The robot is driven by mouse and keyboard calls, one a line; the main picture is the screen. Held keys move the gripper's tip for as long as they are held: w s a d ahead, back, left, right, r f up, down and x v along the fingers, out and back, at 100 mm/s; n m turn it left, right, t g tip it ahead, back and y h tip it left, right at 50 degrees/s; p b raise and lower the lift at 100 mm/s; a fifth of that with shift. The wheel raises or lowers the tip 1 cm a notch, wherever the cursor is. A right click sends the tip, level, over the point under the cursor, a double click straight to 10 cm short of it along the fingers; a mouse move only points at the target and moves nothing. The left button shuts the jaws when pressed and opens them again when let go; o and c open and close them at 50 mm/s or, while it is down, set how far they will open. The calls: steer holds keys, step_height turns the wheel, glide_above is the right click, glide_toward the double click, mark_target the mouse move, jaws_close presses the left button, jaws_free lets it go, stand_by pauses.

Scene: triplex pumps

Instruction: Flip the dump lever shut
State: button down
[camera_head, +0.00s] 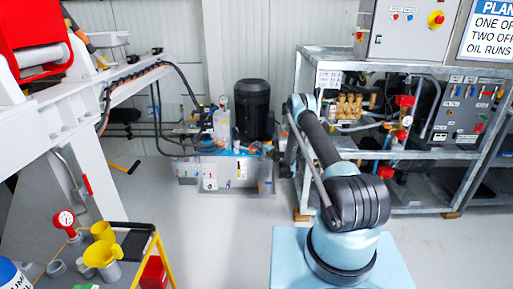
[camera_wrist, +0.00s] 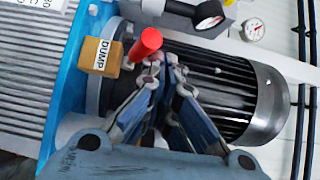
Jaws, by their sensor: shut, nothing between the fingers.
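In the wrist view, a tan block labelled DUMP (camera_wrist: 101,57) sits left of centre. Just right of it, a red cylindrical grip (camera_wrist: 147,43) stands out, which looks like the dump lever's handle. Its shaft is mostly hidden, so I cannot tell how the lever is set. My gripper (camera_wrist: 160,62) is shut and empty, with its fingertips right below the red grip in the picture. I cannot tell whether they touch it.
In the head view a framed pump rack (camera_head: 430,65) stands right of my arm. A yellow-framed cart (camera_head: 160,258) is front left. Floor between is clear.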

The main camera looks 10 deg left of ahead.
steer(key=shift+d, duration=0.1)
steer(key=v, duration=0.7)
steer(key=shift+s, duration=0.2)
steer(key=shift+d, duration=0.1)
